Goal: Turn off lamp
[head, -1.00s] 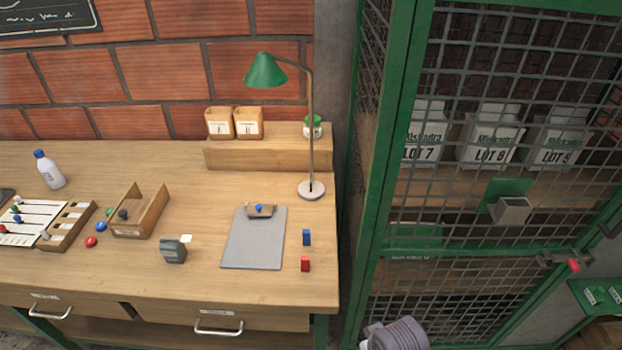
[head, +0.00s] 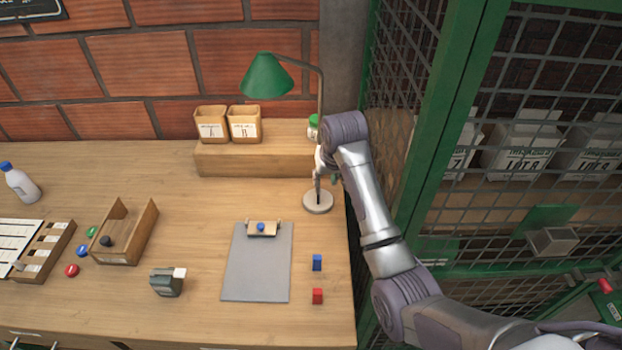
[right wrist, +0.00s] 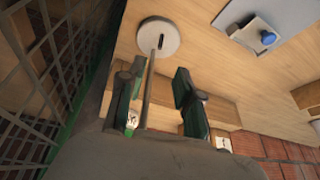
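The lamp has a green cone shade (head: 267,75), a thin upright stem and a round pale base (head: 318,203) at the right end of the wooden desk. Whether it is lit I cannot tell. My right gripper (head: 325,172) is beside the lower stem, just above the base, and partly hidden by my arm. In the right wrist view my right gripper (right wrist: 160,72) is open, with the lamp stem (right wrist: 149,95) showing between its two dark fingers. The lamp base (right wrist: 158,38) lies beyond the fingertips, with a small dark slot on it. My left gripper is not in view.
A green-framed mesh cage (head: 440,130) stands close on the right.

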